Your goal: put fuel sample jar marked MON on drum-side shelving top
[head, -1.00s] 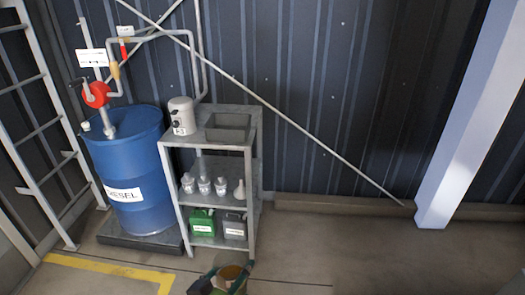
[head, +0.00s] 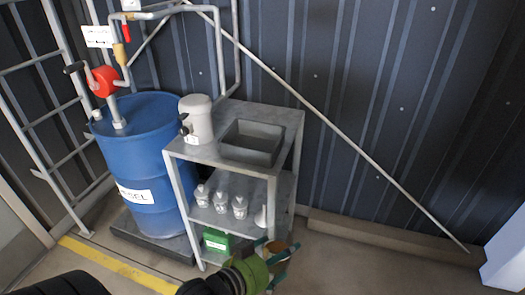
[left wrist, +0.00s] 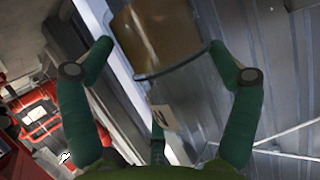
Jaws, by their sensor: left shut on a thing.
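My left gripper (head: 276,262), with green fingers, is shut on a fuel sample jar (head: 277,248) at the bottom of the head view, in front of the shelving's lower right side. In the left wrist view the jar (left wrist: 165,40) shows amber content and clear glass between the fingers (left wrist: 160,62). The grey drum-side shelving (head: 222,162) stands right of the blue diesel drum (head: 145,150). The gripper and jar are below its top. My right gripper is not in view.
The shelving top holds a white-grey container (head: 196,118) with a black tap and a grey tray (head: 252,142). Bare top shows along the front edge. Several clear bottles (head: 220,202) stand on the middle shelf, and a green can (head: 216,241) below. A diagonal pipe (head: 340,142) crosses the wall behind.

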